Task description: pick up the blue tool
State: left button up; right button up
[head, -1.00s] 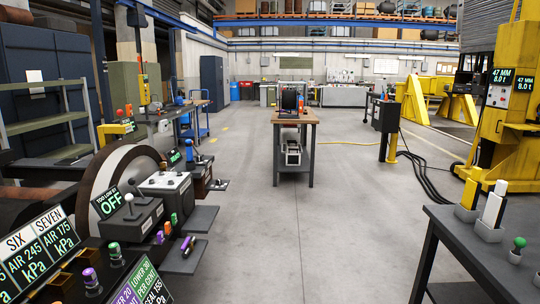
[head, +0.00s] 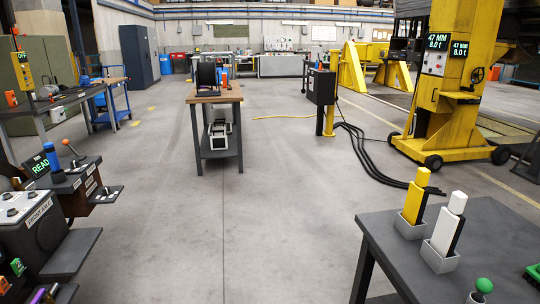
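An upright blue piece (head: 68,148) stands on a dark console at the left; it is small, and I cannot tell whether it is a loose tool or a control lever. Another small blue patch shows beside the black reel (head: 207,76) on the wooden-topped bench (head: 228,94), too small to make out. Neither of my grippers is in view.
A dark table (head: 480,222) at the lower right bears a yellow tool (head: 416,195) and a white tool (head: 449,224) in grey holders, and a green knob (head: 484,285). A yellow jack (head: 437,120) stands behind, with black cables (head: 370,165) on the floor. The middle floor is clear.

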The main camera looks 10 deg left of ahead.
aim_at(49, 147)
jog(key=u, duration=0.55)
jog(key=i, duration=2.25)
jog(key=u, duration=1.15)
